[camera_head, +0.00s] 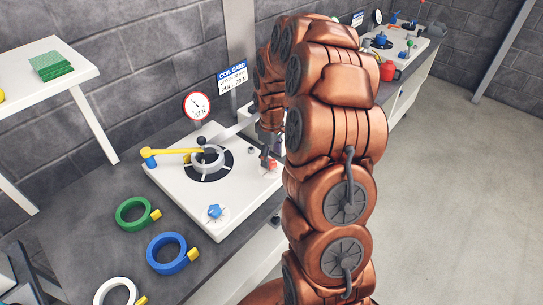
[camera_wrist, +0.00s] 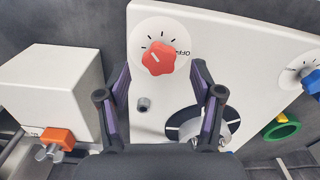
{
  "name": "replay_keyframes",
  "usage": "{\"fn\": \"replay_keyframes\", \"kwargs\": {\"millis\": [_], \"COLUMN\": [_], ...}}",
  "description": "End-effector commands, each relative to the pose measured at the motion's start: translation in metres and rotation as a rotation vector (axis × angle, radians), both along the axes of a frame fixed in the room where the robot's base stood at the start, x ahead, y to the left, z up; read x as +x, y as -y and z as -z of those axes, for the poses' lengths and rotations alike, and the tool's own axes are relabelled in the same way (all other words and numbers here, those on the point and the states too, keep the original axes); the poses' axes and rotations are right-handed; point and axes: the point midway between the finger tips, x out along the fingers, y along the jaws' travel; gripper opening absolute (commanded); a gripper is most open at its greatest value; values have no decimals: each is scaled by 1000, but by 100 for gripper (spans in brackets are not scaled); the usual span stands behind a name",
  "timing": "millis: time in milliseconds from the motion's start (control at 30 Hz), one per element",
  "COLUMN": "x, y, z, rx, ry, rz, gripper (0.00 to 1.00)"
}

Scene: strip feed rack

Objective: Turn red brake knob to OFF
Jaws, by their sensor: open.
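The red brake knob (camera_wrist: 158,58) is a lobed knob on a round white dial with black tick marks. The OFF lettering (camera_wrist: 180,52) is at the dial's right side in the wrist view. Which mark the knob points at is not clear. In the head view the red knob (camera_head: 271,164) shows at the white panel's right edge, partly hidden by my arm. My gripper (camera_wrist: 161,72) is open, with its two fingers apart on either side of the knob in the picture and nothing between them gripped. In the head view my gripper (camera_head: 267,142) is just above the knob.
The white panel (camera_head: 185,190) also carries a reel hub (camera_head: 208,160) with a yellow arm (camera_head: 175,152) and a blue knob (camera_head: 214,211). A white box with an orange wing-nut clamp (camera_wrist: 58,138) stands left of my gripper in the wrist view. Coloured rings lie on the bench.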

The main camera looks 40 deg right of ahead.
Motion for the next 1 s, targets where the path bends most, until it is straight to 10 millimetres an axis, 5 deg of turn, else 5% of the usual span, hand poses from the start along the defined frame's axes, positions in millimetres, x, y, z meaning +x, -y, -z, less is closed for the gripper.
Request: {"fn": "replay_keyframes", "kwargs": {"millis": [233, 600, 1000], "x": [0, 0, 1], "y": [0, 0, 0], "z": [19, 23, 23], "rx": [0, -1, -1], "ry": [-1, 0, 1], "rz": [0, 0, 0], "gripper": [66, 65, 23]}}
